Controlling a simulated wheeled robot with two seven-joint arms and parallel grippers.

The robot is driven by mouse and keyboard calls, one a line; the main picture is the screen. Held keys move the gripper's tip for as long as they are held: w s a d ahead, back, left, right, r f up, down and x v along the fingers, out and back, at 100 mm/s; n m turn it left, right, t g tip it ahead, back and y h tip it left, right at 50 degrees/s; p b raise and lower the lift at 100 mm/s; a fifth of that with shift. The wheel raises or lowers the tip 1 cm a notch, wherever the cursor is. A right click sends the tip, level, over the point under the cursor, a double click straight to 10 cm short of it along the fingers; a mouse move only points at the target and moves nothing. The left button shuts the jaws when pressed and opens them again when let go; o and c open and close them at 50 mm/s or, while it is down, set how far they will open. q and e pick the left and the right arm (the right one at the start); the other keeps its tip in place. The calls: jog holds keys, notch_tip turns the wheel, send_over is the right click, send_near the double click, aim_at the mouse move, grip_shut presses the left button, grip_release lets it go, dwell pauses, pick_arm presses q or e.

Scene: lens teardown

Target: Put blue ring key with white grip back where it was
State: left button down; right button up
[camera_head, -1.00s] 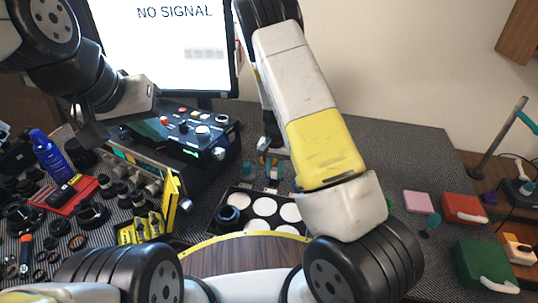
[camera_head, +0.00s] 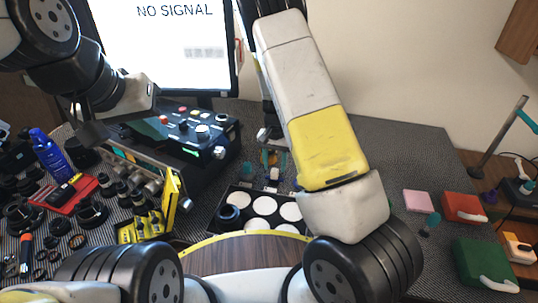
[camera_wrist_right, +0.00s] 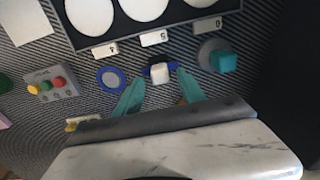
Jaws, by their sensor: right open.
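The key with the white grip (camera_wrist_right: 160,73) shows in the right wrist view as a white block with dark blue parts at its sides. It sits at the mat, between and just beyond my right gripper's (camera_wrist_right: 160,84) two teal fingertips. The fingers are apart, with a visible gap on each side of the grip. In the head view the white grip (camera_head: 274,174) shows just behind the tray, below my right gripper (camera_head: 274,158). My left gripper (camera_head: 92,133) hangs over the bench at the left, with its fingertips unclear.
A blue ring around a grey disc (camera_wrist_right: 111,79) lies left of the key. A teal block (camera_wrist_right: 222,62) on a grey disc stands right. The black tray (camera_wrist_right: 190,18) with white round compartments adjoins them. A button box (camera_wrist_right: 51,86) is at left. The control console (camera_head: 185,140) stands nearby.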

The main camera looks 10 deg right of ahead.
aim_at(275, 170)
jog(key=s+r+n+t+y, duration=0.15)
jog(key=s+r, duration=0.45)
jog(key=r, duration=0.7)
jog(key=s+r+n+t+y, duration=0.15)
jog(key=s+r, duration=0.35)
jog(key=r, duration=0.9)
jog(key=s+d+r+n+t, duration=0.1)
jog(key=s+r, duration=0.2)
jog(key=s, duration=0.4)
jog(key=s+d+r+n+t, duration=0.1)
jog(key=s+r, duration=0.3)
jog(key=s, duration=0.4)
jog(key=shift+d+t+h, duration=0.15)
jog(key=shift+t+h, duration=0.25)
jog(key=shift+t, duration=0.2)
